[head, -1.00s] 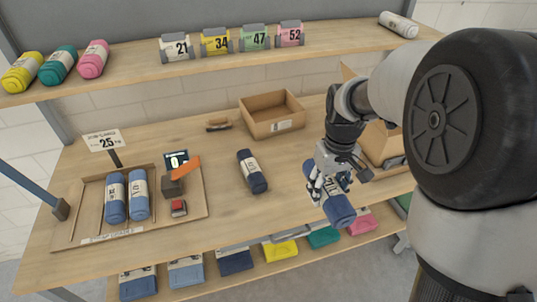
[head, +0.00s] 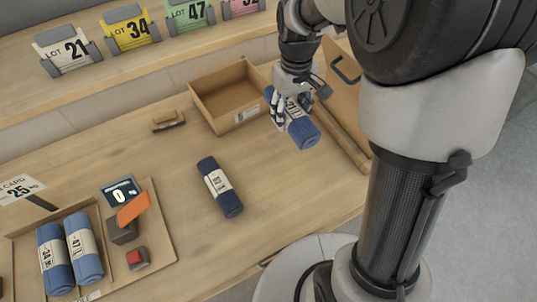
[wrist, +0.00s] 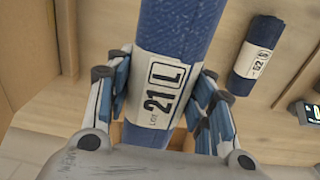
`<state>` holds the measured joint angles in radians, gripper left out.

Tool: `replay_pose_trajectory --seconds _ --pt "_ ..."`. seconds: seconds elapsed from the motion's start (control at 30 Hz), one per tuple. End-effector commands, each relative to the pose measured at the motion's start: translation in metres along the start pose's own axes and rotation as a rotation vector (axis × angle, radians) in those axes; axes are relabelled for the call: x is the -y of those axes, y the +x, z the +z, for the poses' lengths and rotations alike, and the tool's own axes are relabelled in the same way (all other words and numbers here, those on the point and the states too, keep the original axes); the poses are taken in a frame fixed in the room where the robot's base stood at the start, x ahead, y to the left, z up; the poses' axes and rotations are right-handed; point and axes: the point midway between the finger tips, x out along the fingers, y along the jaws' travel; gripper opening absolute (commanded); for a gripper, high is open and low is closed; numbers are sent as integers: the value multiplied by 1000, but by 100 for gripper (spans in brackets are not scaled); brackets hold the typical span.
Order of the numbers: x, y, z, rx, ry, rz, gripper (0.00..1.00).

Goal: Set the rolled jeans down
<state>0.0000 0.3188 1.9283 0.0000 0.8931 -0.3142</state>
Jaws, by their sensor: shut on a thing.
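My gripper (head: 289,115) is shut on a rolled pair of blue jeans (head: 303,132) with a white label band. In the wrist view the held jeans (wrist: 178,30) carry a label reading "Lot 21 L", and my fingers press the band from both sides. The held roll is beside the right end of the open cardboard box (head: 230,95), over the right part of the table; I cannot tell its height. Another dark blue roll (head: 220,187) lies alone mid-table; its label reads 52 in the wrist view (wrist: 257,57).
Two blue rolls (head: 54,258) (head: 86,248) lie in the wooden tray (head: 158,222) at left, near a small display (head: 121,191) reading 0 and a red button (head: 138,258). A brush (head: 168,121) lies behind. Lot cards 21, 34 and 47 stand on the shelf (head: 130,85).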

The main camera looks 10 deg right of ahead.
Motion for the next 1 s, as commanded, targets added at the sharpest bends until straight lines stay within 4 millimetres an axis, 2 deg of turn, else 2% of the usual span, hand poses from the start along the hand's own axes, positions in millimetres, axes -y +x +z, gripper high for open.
replay_pose_trajectory --seconds 0.3,0.5,0.6,0.83,1.0 --pt "0 86 1 6 0 -2 14" --pt "0 131 1 3 0 -1 14" --pt "0 144 0 2 0 -1 14" --pt "0 159 0 2 0 0 14" --pt "0 186 1 4 0 -1 14"
